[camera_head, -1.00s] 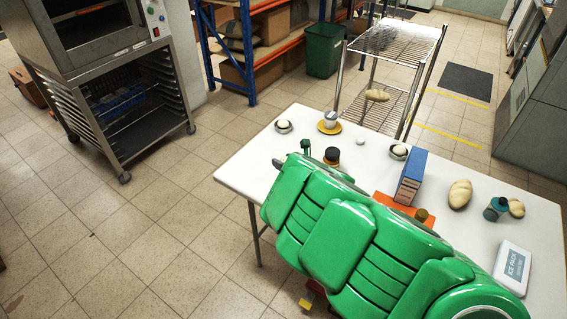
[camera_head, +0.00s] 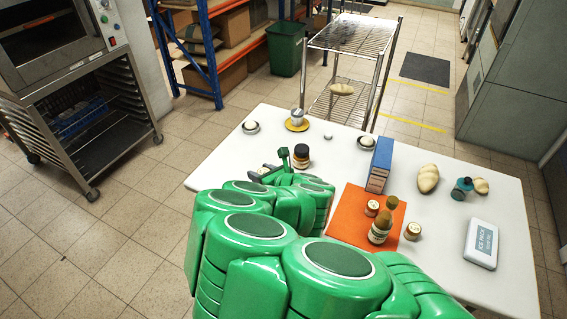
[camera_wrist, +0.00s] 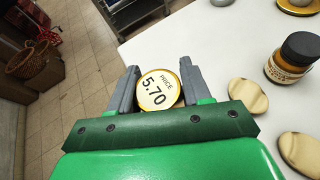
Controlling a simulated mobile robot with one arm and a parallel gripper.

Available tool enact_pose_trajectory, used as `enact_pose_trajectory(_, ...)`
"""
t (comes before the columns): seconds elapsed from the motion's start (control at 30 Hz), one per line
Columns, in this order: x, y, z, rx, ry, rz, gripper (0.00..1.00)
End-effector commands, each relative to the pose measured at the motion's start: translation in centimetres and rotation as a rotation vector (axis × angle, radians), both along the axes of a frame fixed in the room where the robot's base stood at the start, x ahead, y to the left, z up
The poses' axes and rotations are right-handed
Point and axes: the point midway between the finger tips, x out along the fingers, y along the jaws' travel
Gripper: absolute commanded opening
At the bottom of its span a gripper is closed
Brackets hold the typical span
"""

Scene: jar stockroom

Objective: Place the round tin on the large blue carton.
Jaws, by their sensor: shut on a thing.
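The round tin (camera_wrist: 158,90) has a pale lid marked "PRICE 5.70" and a golden rim. In the wrist view it sits between the two grey fingers of my gripper (camera_wrist: 157,88), which is shut on it. In the head view the gripper (camera_head: 264,172) is near the table's left part, beside a dark-lidded jar (camera_head: 301,157); the tin cannot be made out there. The blue carton (camera_head: 381,163) stands upright on the white table, right of the gripper and behind the orange mat (camera_head: 345,218).
On the mat are several small jars and a bottle (camera_head: 380,231). Two oval pieces (camera_wrist: 248,97) lie near my gripper.

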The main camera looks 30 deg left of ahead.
Motion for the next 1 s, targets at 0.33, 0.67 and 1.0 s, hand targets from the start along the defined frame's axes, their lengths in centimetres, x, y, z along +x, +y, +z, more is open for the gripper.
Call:
enact_pose_trajectory(0.33, 0.8, -0.7, 0.5, 0.001, 0.000, -0.002, 0.18)
enact_pose_trajectory(0.67, 4.5, -3.8, 2.4, 0.002, -0.001, -0.008, 0.18)
enact_pose_trajectory(1.0, 8.2, -7.9, 4.7, 0.001, -0.002, -0.011, 0.18)
